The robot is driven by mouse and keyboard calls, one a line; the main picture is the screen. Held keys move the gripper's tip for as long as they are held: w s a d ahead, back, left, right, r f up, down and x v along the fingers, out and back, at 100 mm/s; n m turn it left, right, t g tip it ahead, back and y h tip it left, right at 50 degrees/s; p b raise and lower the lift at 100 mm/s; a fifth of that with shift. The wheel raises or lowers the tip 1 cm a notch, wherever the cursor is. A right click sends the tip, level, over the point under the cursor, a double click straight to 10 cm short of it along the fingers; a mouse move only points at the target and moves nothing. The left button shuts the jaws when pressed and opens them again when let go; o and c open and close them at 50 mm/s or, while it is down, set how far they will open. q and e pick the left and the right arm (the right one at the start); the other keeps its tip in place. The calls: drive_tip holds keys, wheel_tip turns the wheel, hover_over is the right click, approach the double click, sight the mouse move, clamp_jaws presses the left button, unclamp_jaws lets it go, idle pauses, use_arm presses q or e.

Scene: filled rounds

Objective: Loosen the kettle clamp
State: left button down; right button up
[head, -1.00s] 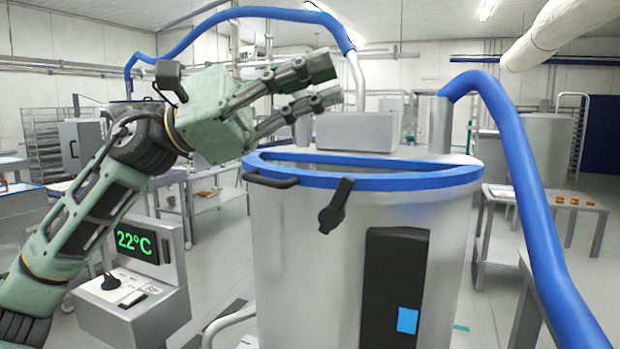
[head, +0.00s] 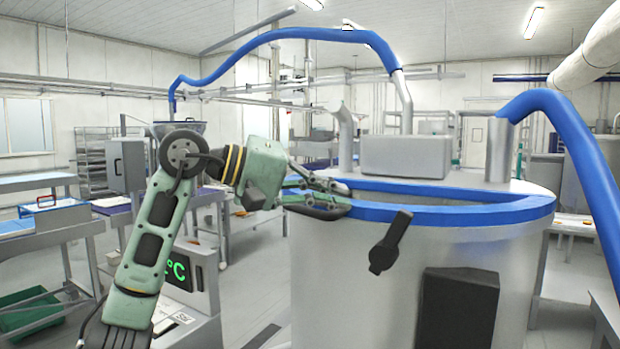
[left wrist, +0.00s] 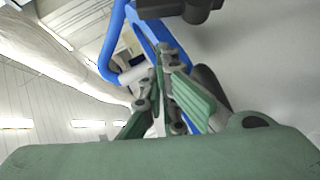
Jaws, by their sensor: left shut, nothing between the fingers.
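The kettle (head: 330,270) is a large grey metal vessel with a blue rim (head: 480,214). Its clamp (head: 390,242) is a dark lever on the front of the rim, slanting down to the left to a rounded end. My left gripper (head: 346,203) is shut and empty at the left part of the rim, left of the clamp and apart from it in the head view. Its green fingers also show in the left wrist view (left wrist: 170,115), beside the grey kettle wall. Whether they touch the rim is unclear. My right gripper is out of view.
A black box (head: 458,308) sits on the kettle front below the clamp. A blue hose (head: 575,130) hangs at the right. A display stand (head: 185,280) is left of the kettle, partly behind my arm. A green crate (head: 35,315) is at lower left.

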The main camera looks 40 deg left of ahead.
sight(390, 243)
use_arm(q)
drive_tip(key=w+d, duration=0.1)
drive_tip(key=w+d+f+p, duration=0.1)
drive_tip(key=d, duration=0.1)
drive_tip(key=w+d+f, duration=0.1)
drive_tip(key=d, duration=0.1)
drive_tip(key=shift+w+f, duration=0.1)
drive_tip(key=shift+f, duration=0.05)
drive_tip(key=shift+w+f, duration=0.1)
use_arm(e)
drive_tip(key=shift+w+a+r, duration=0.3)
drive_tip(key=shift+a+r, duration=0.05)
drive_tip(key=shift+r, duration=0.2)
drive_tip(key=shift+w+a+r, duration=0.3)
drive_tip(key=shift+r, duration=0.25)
use_arm(q)
drive_tip(key=shift+a, duration=0.1)
drive_tip(key=shift+p, duration=0.3)
